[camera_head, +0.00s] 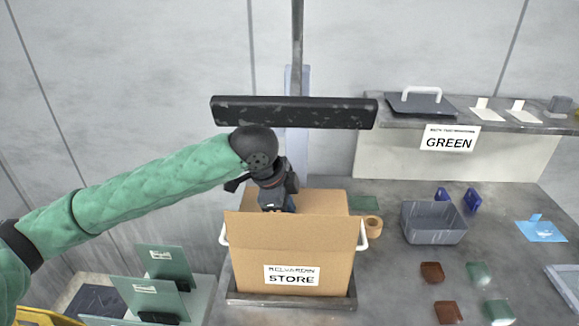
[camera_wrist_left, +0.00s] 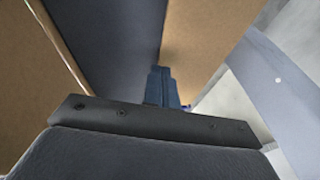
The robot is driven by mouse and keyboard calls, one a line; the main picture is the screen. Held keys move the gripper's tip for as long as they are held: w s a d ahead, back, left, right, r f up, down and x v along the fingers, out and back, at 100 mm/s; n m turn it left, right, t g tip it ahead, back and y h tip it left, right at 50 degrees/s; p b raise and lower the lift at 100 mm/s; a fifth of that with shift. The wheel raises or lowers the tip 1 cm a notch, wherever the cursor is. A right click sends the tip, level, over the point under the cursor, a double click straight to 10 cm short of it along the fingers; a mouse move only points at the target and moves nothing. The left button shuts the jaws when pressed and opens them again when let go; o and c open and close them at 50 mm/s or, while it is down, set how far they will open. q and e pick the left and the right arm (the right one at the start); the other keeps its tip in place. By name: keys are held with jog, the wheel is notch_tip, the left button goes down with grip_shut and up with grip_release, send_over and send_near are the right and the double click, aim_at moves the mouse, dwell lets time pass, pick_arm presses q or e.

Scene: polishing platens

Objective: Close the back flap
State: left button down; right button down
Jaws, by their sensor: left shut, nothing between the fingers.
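An open cardboard box (camera_head: 322,274) with a STORE label stands on the grey table in the head view. Its front flap (camera_head: 300,230) stands up toward me. A brown panel at the back, which looks like the back flap (camera_head: 322,200), rises behind the opening. My left gripper (camera_head: 279,206) is over the box opening, pointing down, in front of that panel; its tips are partly hidden. In the left wrist view the shut fingers (camera_wrist_left: 164,88) are between cardboard surfaces (camera_wrist_left: 205,40). Whether they touch the cardboard I cannot tell. My right gripper is not in view.
A dark horizontal bar (camera_head: 295,112) on a post is above and behind the box. White handles flank the box, with a tape roll (camera_head: 373,226) at its right. A grey bin (camera_head: 432,223) and small coloured pieces lie farther right. Green plates (camera_head: 150,296) stand at left.

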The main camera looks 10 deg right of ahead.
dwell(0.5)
pick_arm(q)
jog(key=shift+r, duration=0.1)
jog(key=shift+w+d+r+p, duration=0.2)
jog(key=shift+w+r+p, duration=0.1)
jog(key=shift+w+p, duration=0.35)
jog(key=shift+r, duration=0.1)
